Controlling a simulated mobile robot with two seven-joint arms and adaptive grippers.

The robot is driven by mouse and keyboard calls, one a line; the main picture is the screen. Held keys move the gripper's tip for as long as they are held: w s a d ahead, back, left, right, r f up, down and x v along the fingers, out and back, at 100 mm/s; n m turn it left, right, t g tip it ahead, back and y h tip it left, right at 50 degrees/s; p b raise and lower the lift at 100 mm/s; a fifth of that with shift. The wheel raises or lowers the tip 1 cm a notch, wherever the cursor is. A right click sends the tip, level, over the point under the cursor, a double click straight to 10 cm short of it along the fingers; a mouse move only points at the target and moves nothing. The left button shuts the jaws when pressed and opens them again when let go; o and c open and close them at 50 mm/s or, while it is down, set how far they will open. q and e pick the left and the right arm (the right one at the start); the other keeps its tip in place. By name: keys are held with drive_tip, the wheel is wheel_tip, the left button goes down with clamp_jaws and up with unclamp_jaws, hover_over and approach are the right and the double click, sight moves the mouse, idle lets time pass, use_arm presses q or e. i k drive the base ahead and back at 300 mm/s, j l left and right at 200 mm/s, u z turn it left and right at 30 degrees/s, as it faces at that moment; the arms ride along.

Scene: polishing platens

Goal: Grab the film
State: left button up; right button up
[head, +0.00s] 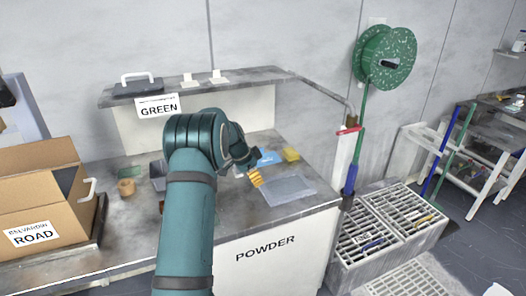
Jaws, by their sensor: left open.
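My left arm reaches over the grey counter (232,226) from the front. Its left gripper (254,176) is open, above the counter's middle, with ribbed orange-yellow fingers showing at its end. No object shows clearly between the fingers. A flat translucent blue-grey piece (288,191) lies on the counter just right of the gripper. A small blue piece (269,158) lies behind it, partly covered by the gripper. I cannot tell for sure which of these is the film. My right gripper is not in view.
A yellow block (291,154) lies at the back right of the counter. A cardboard box (45,200), a brown pot (126,187) and a grey container (158,176) stand left. A raised shelf (190,88) runs behind. A green hose reel (384,57) and floor grates (396,222) are right.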

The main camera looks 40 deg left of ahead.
sight(270, 158)
drive_tip(key=i+j, duration=0.65)
drive_tip(key=j, duration=0.25)
